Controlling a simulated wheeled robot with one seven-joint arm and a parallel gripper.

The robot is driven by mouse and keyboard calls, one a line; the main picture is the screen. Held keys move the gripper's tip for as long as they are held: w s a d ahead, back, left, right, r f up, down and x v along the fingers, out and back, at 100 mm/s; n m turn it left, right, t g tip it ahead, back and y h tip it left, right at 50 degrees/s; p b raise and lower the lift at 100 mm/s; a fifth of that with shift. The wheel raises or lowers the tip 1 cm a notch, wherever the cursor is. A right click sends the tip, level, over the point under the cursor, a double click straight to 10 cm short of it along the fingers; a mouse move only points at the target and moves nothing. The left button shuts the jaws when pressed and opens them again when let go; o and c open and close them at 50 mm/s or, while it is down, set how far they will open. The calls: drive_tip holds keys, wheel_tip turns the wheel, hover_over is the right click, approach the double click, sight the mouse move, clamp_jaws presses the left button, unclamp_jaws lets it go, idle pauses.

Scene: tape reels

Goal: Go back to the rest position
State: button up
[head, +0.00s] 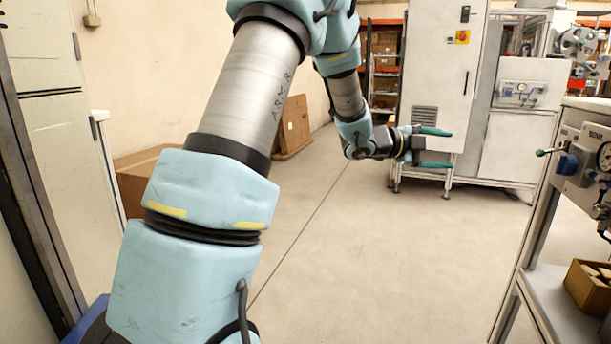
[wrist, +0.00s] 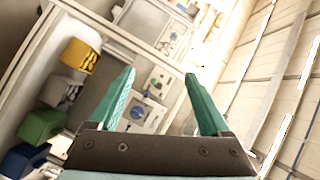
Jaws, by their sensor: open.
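My gripper (head: 437,148) is at the end of my arm, which stretches up and away across the head view. Its two green fingers point to the right and are spread apart, with nothing between them. In the wrist view my gripper (wrist: 158,85) also shows open and empty, and the fingers touch nothing. In the head view it appears in front of the lower part of a white cabinet, with open floor below it.
The white cabinet (head: 432,70) stands at the back. A bench with a gauge panel (head: 590,160) and a cardboard box (head: 588,287) is at the right. Another cardboard box (head: 140,180) is at the left. The middle floor (head: 370,270) is clear. Coloured bins, one yellow (wrist: 80,55), show in the wrist view.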

drive_tip(key=w+a+f+n+t+y, duration=0.3)
drive_tip(key=w+a+n+t+y, duration=0.25)
drive_tip(key=a+n, duration=0.4)
drive_tip(key=s+a+f+n+y, duration=0.1)
drive_tip(key=a+f+n+y, duration=0.25)
drive_tip(key=a, duration=0.55)
drive_tip(key=s+a+f+n+y, duration=0.1)
drive_tip(key=a+f+n+y, duration=0.2)
drive_tip(key=a, duration=0.7)
drive_tip(key=s+a+f+n+g+y, duration=0.2)
drive_tip(key=s+a+f+n+g, duration=0.15)
drive_tip(key=s+a+n, duration=0.55)
drive_tip(key=s+a+f+n+g+y, duration=0.2)
drive_tip(key=s+a+f+n+g, duration=0.15)
drive_tip(key=s, duration=0.85)
wheel_tip(320, 180, up, 32)
drive_tip(key=p, duration=3.1)
drive_tip(key=shift+a+m, duration=0.25)
drive_tip(key=shift+m, duration=0.2)
drive_tip(key=shift+f, duration=0.15)
